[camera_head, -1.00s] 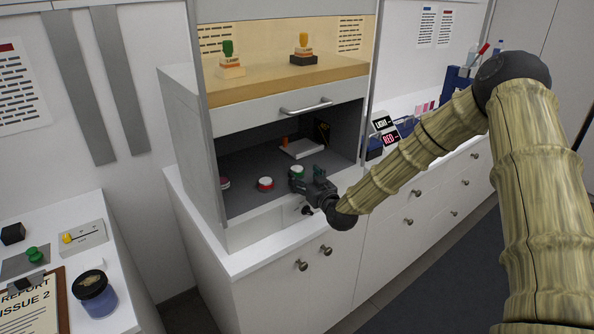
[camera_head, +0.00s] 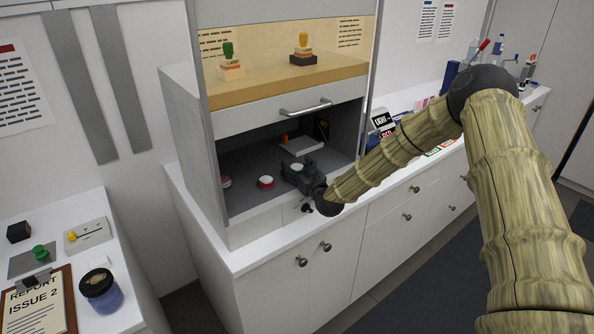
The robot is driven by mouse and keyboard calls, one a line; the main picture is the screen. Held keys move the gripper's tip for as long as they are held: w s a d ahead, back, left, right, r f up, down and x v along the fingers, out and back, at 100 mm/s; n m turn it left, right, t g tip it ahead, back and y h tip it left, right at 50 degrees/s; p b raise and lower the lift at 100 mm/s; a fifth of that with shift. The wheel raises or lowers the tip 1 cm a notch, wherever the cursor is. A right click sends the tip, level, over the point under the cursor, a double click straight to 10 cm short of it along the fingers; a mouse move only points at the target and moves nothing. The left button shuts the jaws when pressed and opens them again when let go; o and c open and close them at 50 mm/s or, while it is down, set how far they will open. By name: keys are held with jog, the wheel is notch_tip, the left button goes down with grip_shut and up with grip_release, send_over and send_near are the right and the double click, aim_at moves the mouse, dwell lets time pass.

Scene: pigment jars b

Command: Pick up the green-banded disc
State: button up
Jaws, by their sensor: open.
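The green-banded disc (camera_head: 297,167) is on the dark floor of the open cabinet compartment. Only its pale top shows clearly now, because my gripper hides most of its side. My gripper (camera_head: 291,172) is open and low in the compartment, at the near side of the disc. I cannot tell whether the fingers are around the disc or only in front of it. A red-banded disc (camera_head: 265,182) with a white top lies just left of my gripper, apart from it. Another reddish disc (camera_head: 225,182) lies near the compartment's left wall.
A white tray-like piece (camera_head: 306,146) with an orange object (camera_head: 285,140) is behind the discs. The raised front panel with a handle (camera_head: 306,107) hangs above the opening. Side walls bound the compartment. A blue jar (camera_head: 102,291) stands on the left counter.

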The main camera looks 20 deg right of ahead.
jog(key=c, duration=1.2)
jog(key=shift+r, duration=0.1)
